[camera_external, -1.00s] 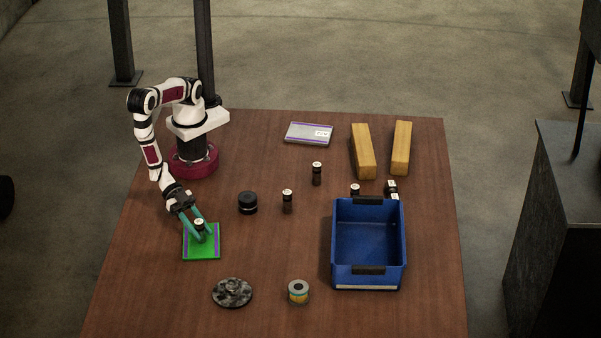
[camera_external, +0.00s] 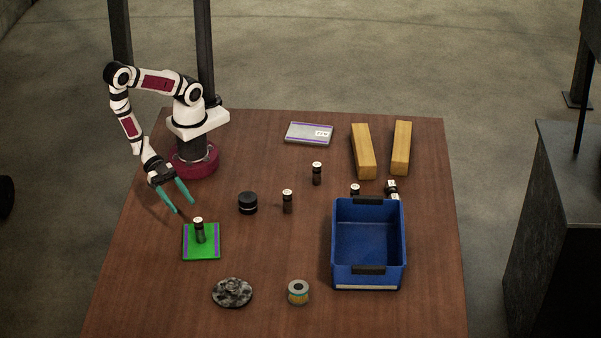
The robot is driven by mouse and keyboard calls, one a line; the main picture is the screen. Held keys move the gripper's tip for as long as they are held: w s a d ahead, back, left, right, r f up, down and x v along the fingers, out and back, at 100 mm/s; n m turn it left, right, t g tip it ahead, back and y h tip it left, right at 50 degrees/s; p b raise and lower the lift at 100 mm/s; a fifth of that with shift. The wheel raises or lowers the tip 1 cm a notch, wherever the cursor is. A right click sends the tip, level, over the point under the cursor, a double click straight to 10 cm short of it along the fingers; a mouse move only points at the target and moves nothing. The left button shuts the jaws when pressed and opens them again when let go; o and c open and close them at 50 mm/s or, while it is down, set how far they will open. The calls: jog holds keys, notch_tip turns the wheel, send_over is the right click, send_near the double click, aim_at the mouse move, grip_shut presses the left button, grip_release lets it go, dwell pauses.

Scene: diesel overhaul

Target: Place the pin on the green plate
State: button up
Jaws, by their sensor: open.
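The green plate (camera_external: 208,251) with purple side strips lies flat on the table at the left. A dark pin with a white top (camera_external: 199,231) stands upright on the plate. My gripper (camera_external: 184,204) is open and empty, above and behind the plate, apart from the pin. Similar upright dark pieces with white tops stand elsewhere: one at the table's middle (camera_external: 287,201), one behind it (camera_external: 317,174), and several behind the blue bin.
A blue bin (camera_external: 368,277) stands at the right. A black cylinder (camera_external: 248,203), a mottled grey disc (camera_external: 232,292) and a ringed can (camera_external: 298,291) stand around the middle and front. Two yellow wooden blocks (camera_external: 363,152) and a grey plate (camera_external: 308,133) lie at the back.

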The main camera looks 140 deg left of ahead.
jog(key=d+g, duration=0.1)
jog(key=g, duration=0.1)
jog(key=d+f+g, duration=0.1)
jog(key=g, duration=0.1)
jog(key=shift+d+h, duration=0.25)
jog(key=shift+h, duration=0.15)
jog(key=a+r+m+g+h, duration=0.3)
jog(key=a+r+g, duration=0.2)
jog(key=r+g, duration=0.3)
jog(key=s+a+r+m+g+y, duration=0.1)
jog(key=s+a+r, duration=0.3)
jog(key=a, duration=0.6)
jog(key=s+a+r+m+y, duration=0.1)
jog(key=s+a+r+y, duration=0.3)
jog(key=a, duration=0.7)
jog(key=shift+s+m+g+y, duration=0.3)
jog(key=shift+s+g, duration=0.1)
jog(key=shift+s, duration=0.55)
